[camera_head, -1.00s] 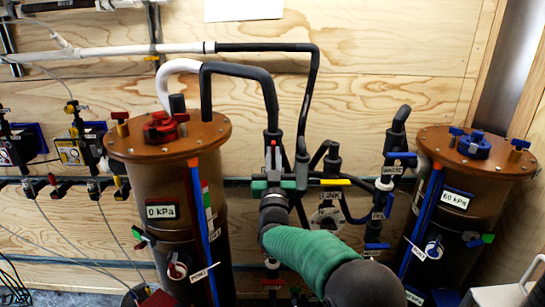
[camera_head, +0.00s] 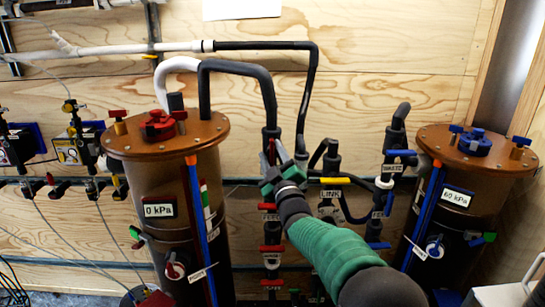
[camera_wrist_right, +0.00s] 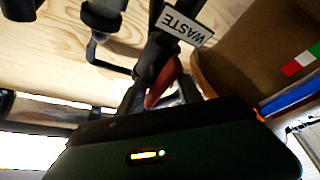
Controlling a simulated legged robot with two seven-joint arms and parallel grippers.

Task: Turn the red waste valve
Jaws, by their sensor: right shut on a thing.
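The red waste valve handle (camera_wrist_right: 163,82) shows in the right wrist view, below a white label (camera_wrist_right: 180,24) reading WASTE. It sits on a dark vertical pipe. My right gripper (camera_head: 271,152), green and black, reaches in from the lower right in the head view and is tilted to the left. Its fingers are shut on the red handle, one on each side in the right wrist view (camera_wrist_right: 160,95). In the head view the gripper mostly hides the handle. My left gripper is not in view.
A brown filter tank (camera_head: 165,165) reading 0 kPa stands close left of the gripper. Another tank (camera_head: 470,180) reading 60 kPa stands at the right. A yellow LINK handle (camera_head: 335,180) is just right of the gripper. Red handles (camera_head: 271,248) lie below on the same pipework.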

